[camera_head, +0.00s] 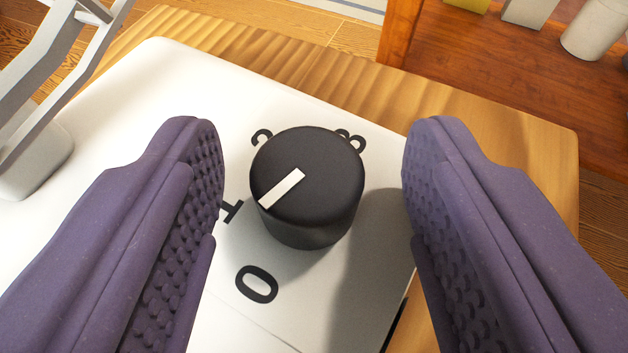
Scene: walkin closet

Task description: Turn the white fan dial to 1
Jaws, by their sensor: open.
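The black round fan dial (308,190) stands up from the white fan base (330,95). A white marker bar on its top points to the lower left, toward the side between the printed 1 (230,210) and 0 (257,284). I cannot tell exactly how it lines up. A 2 (261,138) shows behind the dial at left, and a partly hidden 3 (352,141) at right. My gripper (312,190) is open, with one purple ridged finger on each side of the dial. A gap shows between each finger and the dial.
The fan base rests on a wooden top (500,115). A grey-white fan frame (50,90) rises at the upper left. A reddish-brown shelf (480,65) with a pale cylinder (595,30) and other small objects is at the upper right.

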